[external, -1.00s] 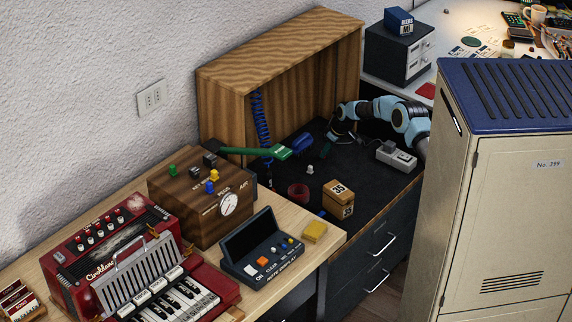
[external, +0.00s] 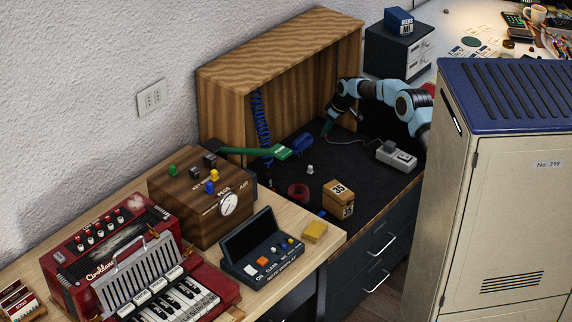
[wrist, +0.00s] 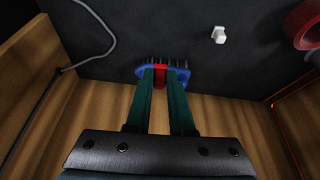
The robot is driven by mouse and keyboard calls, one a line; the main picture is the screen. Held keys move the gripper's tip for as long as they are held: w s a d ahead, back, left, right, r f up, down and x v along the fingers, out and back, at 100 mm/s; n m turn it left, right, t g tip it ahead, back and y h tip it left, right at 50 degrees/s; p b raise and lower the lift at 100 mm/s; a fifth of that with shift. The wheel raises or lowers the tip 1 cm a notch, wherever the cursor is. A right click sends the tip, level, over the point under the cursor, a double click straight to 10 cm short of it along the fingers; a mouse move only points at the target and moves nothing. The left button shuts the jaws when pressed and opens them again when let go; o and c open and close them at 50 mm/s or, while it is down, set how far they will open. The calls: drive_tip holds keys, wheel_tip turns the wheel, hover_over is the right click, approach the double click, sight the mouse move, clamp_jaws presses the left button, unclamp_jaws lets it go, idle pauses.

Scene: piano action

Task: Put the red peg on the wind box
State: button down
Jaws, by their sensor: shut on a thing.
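The red peg (wrist: 160,74) shows in the wrist view between the two green fingers of my gripper (wrist: 163,70), which is shut on it. A blue piece with a row of dark teeth (wrist: 181,75) lies right behind the fingertips; I cannot tell if it touches the peg. In the external view my gripper (external: 327,128) points down inside the wooden shelf area at the back, and the peg is too small to make out. The wind box (external: 180,205) is the dark wooden box with a round gauge, at left of centre. Green, black, yellow and blue pegs stand on its top.
A green-handled tool (external: 255,151) lies between the gripper area and the wind box, near a hanging blue coil (external: 260,120). A red tape roll (external: 298,191), a numbered wooden block (external: 339,196) and a power strip (external: 396,155) lie on the dark mat. A calculator-like display (external: 262,247) stands before the box.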

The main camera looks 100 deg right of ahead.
drive_tip(key=w+a+r+n+p, duration=0.2)
drive_tip(key=w+a+r+p, duration=0.3)
drive_tip(key=w+a+r, duration=0.35)
wheel_tip(320, 180, up, 30)
drive_tip(key=n+y+p, duration=0.4)
drive_tip(key=n+p, duration=0.6)
drive_tip(key=p, duration=0.8)
hover_over(198, 201)
drive_tip(key=s, duration=0.1)
drive_tip(key=shift+t+y, duration=0.3)
drive_tip(key=shift+t, duration=0.1)
drive_tip(key=f, duration=0.3)
drive_tip(key=f+p, duration=0.1)
drive_tip(key=f, duration=0.2)
drive_tip(key=f+p, duration=0.1)
drive_tip(key=f, duration=0.2)
drive_tip(key=shift+s+d+f, duration=0.1)
drive_tip(key=shift+s+d, duration=0.05)
drive_tip(key=shift+d, duration=0.15)
drive_tip(key=shift+f, duration=0.2)
drive_tip(key=c, duration=0.8)
unclamp_jaws()
